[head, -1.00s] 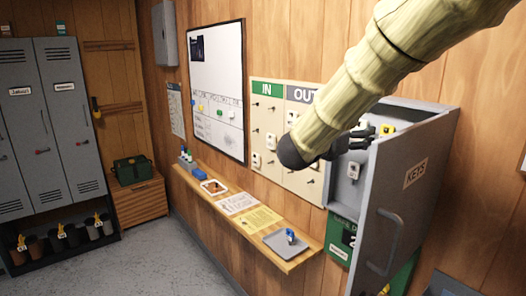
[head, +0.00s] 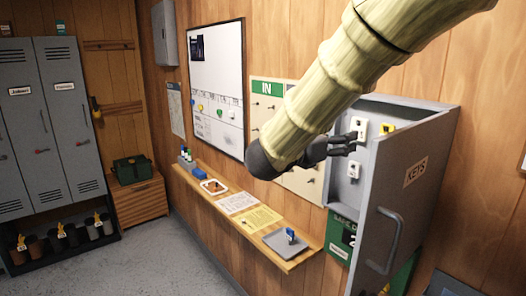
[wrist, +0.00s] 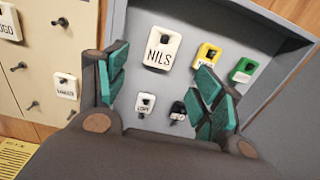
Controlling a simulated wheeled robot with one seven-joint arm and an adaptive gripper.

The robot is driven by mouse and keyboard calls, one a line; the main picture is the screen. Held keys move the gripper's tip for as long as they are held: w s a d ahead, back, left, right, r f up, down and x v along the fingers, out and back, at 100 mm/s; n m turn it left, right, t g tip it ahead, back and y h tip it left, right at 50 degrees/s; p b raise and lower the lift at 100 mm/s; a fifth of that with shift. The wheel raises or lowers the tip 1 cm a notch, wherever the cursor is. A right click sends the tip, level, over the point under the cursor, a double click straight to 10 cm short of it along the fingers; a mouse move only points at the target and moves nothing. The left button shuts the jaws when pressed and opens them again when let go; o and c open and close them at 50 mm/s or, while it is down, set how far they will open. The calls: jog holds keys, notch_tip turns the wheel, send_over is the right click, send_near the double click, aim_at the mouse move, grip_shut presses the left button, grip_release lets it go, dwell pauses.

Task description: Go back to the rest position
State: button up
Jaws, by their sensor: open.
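My gripper (head: 345,144) is in front of the open key cabinet (head: 418,173) in the head view, its dark fingers pointing right toward the inside. In the wrist view my gripper (wrist: 160,82) has its two green-padded fingers spread apart with nothing held between them. A white tag reading NILS (wrist: 162,48) hangs on the cabinet's back panel beyond the fingers; it also shows in the head view (head: 359,127).
The cabinet door (head: 395,215) stands open toward the camera. The IN board (head: 268,97) is left of the cabinet, partly hidden by my arm. A shelf (head: 297,262) below holds a grey tray (head: 272,246) with a blue item, and papers.

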aim_at(358, 130)
jog(key=x, duration=0.2)
jog(key=p+x, duration=0.1)
jog(key=x, duration=0.2)
jog(key=p+x, duration=0.1)
jog(key=x, duration=0.2)
jog(key=shift+w+d+r, duration=0.1)
jog(key=shift+d+r, duration=0.05)
jog(key=shift+r, duration=0.2)
jog(key=shift+a+f+p, duration=0.2)
jog(key=shift+a+p, duration=0.05)
jog(key=shift+p, duration=0.3)
jog(key=shift+s, duration=0.25)
